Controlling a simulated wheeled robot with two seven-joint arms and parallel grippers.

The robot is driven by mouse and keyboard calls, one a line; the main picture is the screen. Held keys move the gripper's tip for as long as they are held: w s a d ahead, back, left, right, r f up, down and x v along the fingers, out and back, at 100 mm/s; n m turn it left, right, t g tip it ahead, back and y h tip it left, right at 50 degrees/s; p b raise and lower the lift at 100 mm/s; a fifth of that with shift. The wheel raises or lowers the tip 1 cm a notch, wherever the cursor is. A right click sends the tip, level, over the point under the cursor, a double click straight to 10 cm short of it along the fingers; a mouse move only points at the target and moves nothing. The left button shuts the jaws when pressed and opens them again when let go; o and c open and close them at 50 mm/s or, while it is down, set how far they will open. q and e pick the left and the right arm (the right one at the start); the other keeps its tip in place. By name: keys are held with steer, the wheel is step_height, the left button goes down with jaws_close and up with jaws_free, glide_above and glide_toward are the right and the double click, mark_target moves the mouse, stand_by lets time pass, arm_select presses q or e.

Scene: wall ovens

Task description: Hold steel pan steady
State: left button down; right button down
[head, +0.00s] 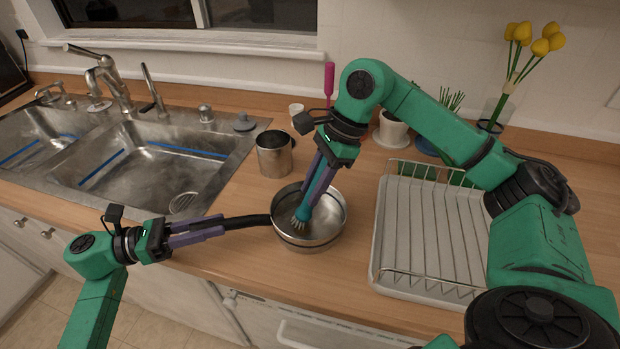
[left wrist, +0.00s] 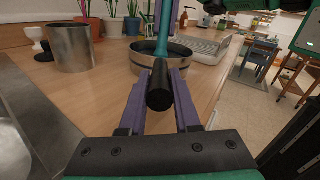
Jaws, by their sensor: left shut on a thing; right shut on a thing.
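The steel pan (head: 330,238) sits on the wooden counter in the head view, with its black handle (head: 247,221) pointing left. It also shows in the left wrist view (left wrist: 193,75), with the handle end (left wrist: 159,98) toward the camera. My left gripper (head: 222,228) is shut on the handle, one finger on each side of it. My right gripper (head: 312,190) reaches down over the pan and is shut on a teal brush (head: 304,213). The brush's pale bristles are inside the pan, at its left side; whether they touch the bottom is hard to tell.
A double sink (head: 150,172) lies left of the pan. A steel canister (head: 274,157) stands behind it. A white dish rack (head: 425,284) is at the right, and potted plants (head: 391,131) stand near the wall. Counter in front of the pan is clear.

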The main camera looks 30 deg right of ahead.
steer(key=shift+s+a+r, duration=0.15)
steer(key=shift+s+r, duration=0.45)
steer(key=shift+r, duration=0.75)
steer(key=shift+s+a+r, duration=0.1)
steer(key=shift+s+r, duration=0.5)
steer(key=shift+r, duration=0.8)
steer(key=shift+s+a+r, duration=0.15)
steer(key=shift+s+r, duration=0.45)
steer(key=shift+r, duration=0.75)
arm_select(q)
steer(key=c, duration=0.5)
jaws_free()
steer(key=shift+c, duration=0.2)
steer(key=w+a, duration=0.2)
steer(key=a, duration=0.9)
steer(key=shift+a, duration=0.4)
steer(key=shift+f, duration=0.1)
arm_select(e)
steer(key=shift+f, duration=0.1)
